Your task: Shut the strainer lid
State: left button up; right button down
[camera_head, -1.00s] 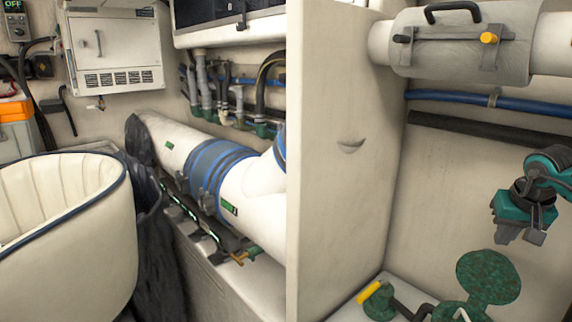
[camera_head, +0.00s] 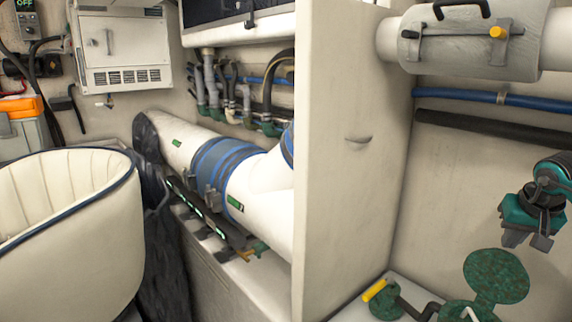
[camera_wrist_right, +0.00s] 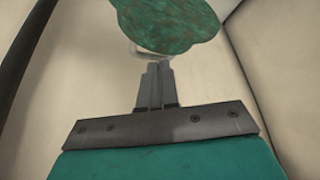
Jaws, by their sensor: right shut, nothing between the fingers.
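The strainer lid (camera_head: 496,276) is a round, mottled green disc. It stands raised, open, behind the strainer body (camera_head: 466,312), which is partly cut off by the bottom edge of the head view. My right gripper (camera_head: 527,242) is above and slightly right of the lid in the head view, apart from it. Its fingers are shut and empty. In the right wrist view the closed fingertips (camera_wrist_right: 158,66) point at the green lid (camera_wrist_right: 170,22), which fills the top middle. My left gripper is not in view.
A yellow-handled valve (camera_head: 375,290) and a dark hose sit left of the strainer. A pale partition (camera_head: 350,160) walls off the left side. A blue hose (camera_head: 470,97), black pipe (camera_head: 480,127) and wrapped white cylinder (camera_head: 470,45) run along the wall above.

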jog(key=shift+s+a+f, duration=1.45)
jog(key=shift+s+a, duration=1.65)
jog(key=shift+a, duration=0.6)
notch_tip(320, 180, up, 8)
jog(key=p, duration=0.5)
jog(key=shift+w+d, duration=0.25)
jog(key=shift+w, duration=0.1)
jog(key=shift+r, duration=0.1)
